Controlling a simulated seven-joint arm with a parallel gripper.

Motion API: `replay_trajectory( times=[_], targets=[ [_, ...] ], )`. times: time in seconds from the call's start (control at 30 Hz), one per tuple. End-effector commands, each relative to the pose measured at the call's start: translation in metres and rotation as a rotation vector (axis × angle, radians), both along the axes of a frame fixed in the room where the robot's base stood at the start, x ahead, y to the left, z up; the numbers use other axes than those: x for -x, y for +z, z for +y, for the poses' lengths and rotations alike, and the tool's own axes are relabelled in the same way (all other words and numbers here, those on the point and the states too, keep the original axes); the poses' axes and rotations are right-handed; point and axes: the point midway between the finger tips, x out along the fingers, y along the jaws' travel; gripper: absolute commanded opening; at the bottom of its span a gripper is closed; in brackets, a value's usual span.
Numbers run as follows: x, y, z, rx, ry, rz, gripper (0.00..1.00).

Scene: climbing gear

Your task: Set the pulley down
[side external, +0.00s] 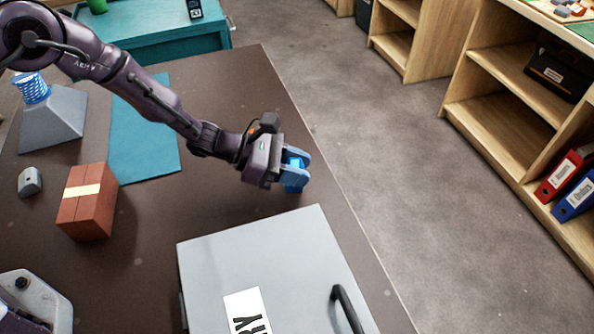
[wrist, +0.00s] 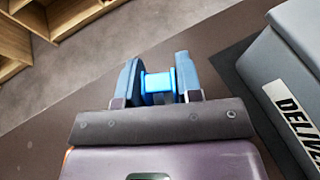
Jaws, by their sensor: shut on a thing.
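The pulley (side external: 294,181) is a small bright blue piece held at the end of my arm, above the brown table near its right edge. My gripper (side external: 293,168) is shut on it, and the fingers hide part of it. In the wrist view, the blue pulley (wrist: 158,84) sits between the two blue-grey fingers of my gripper (wrist: 158,76). I cannot tell how far its underside is from the tabletop.
A grey box (side external: 245,250) with a black handle and a lettered label stands in front of the gripper. A teal mat (side external: 143,140), brick block (side external: 88,203), grey stand (side external: 52,122) and small grey piece (side external: 30,181) lie left. Table between mat and gripper is clear.

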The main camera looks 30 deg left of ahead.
Motion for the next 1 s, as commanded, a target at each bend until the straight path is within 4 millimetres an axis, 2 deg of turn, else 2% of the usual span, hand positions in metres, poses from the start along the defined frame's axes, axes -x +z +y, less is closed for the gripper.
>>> replay_trajectory(
  times=[0.03, 0.13, 0.5, 0.53, 0.6, 0.63, 0.93, 1.0],
  targets=[
    [0.0007, -0.0083, -0.0003, 0.0, -0.001, 0.002, 0.08],
    [0.0002, -0.0147, -0.0003, 0.001, -0.001, -0.002, 0.08],
    [0.0004, -0.0182, 0.0001, 0.002, 0.0, -0.001, 0.08],
    [0.0004, -0.0178, 0.0001, 0.001, 0.0, -0.001, 0.4],
    [0.0004, -0.0176, 0.0001, 0.001, 0.0, -0.001, 0.56],
    [0.0004, -0.0175, 0.0001, 0.001, 0.0, -0.001, 0.58],
    [0.0004, -0.015, 0.0, 0.001, -0.001, -0.003, 0.58],
    [0.0014, -0.0123, 0.0051, 0.0, 0.001, -0.002, 0.58]
  ],
)
